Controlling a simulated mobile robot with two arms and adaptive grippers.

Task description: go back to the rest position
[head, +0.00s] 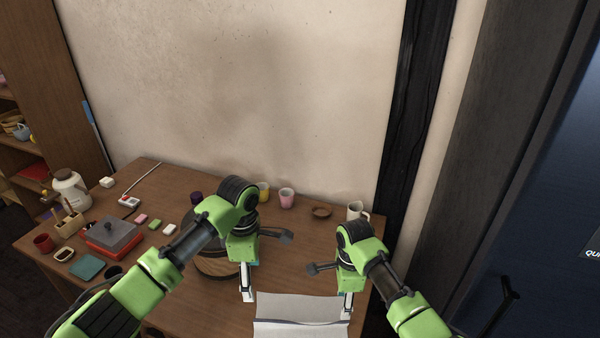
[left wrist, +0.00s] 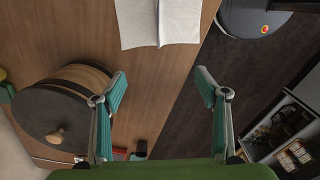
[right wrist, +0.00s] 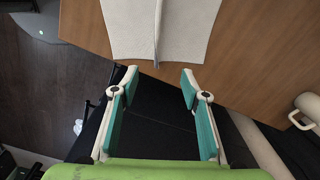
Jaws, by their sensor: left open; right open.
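My left gripper (head: 248,293) is open and empty, pointing down by the table's front edge. In the left wrist view its fingertips (left wrist: 161,78) are apart with nothing between them. My right gripper (head: 347,300) is also open. In the right wrist view its fingertips (right wrist: 159,75) have nothing gripped between them. A white cloth or paper sheet (head: 300,305) with a raised fold lies between the two grippers. It shows just beyond the left fingertips (left wrist: 180,22) and close beyond the right fingertips (right wrist: 185,30).
A round wooden tub with a dark lid (left wrist: 55,112) stands beside my left gripper. A white mug (head: 355,210), pink cup (head: 287,198) and small bowl (head: 321,212) line the table's back. A red-based box (head: 110,236) and a kettle (head: 70,190) stand at left.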

